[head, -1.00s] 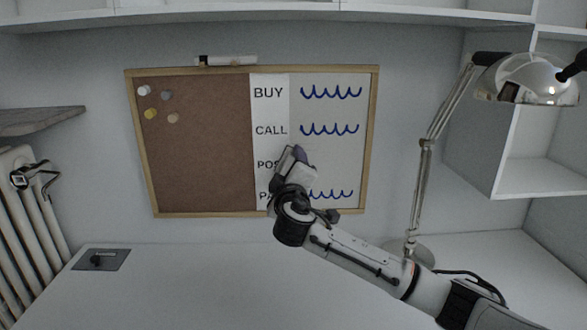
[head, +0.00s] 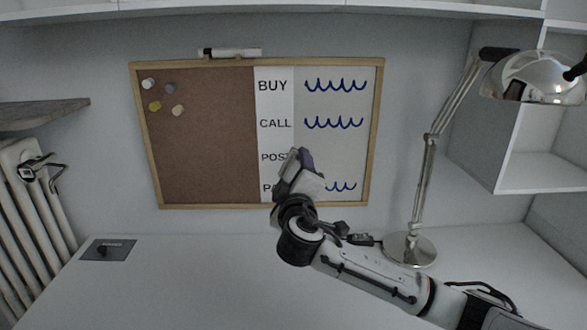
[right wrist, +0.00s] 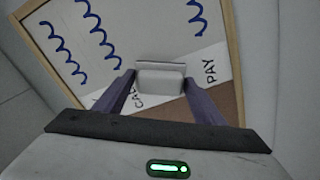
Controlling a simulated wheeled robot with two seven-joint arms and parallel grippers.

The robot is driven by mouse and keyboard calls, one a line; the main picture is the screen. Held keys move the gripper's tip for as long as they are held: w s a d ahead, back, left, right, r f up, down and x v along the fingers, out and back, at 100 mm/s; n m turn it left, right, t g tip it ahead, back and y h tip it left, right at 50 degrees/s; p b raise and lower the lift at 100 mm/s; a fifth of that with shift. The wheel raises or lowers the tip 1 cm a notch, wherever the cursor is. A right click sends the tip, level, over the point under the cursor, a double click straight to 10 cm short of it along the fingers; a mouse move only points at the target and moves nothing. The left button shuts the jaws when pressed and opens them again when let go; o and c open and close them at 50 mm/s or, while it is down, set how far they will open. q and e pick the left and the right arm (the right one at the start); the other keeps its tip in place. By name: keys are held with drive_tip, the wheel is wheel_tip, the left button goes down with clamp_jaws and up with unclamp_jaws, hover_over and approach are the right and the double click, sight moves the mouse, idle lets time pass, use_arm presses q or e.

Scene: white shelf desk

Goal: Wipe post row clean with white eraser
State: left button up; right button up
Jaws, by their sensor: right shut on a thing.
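The board (head: 377,120) hangs on the back wall, with BUY, CALL, POST and PAY labels. Blue wavy marks stand in the BUY, CALL and PAY rows. The visible part of the POST row (head: 345,155), right of the POST label (head: 274,157), is bare. My right gripper (head: 300,162) is in front of the board, below and right of the POST label, covering part of the PAY row. In the right wrist view, its purple fingers are shut on the white eraser (right wrist: 160,82). I cannot tell whether the eraser touches the board. My left gripper is out of view.
A marker (head: 235,52) lies on the board's top frame. Several pins (head: 155,106) are in the cork half. A chrome lamp (head: 428,170) stands right of the board, near my right arm. The white desk (head: 190,270) is mostly clear at left.

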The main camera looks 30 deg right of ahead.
drive_tip(key=shift+p+v, duration=0.35)
drive_tip(key=shift+v, duration=1.15)
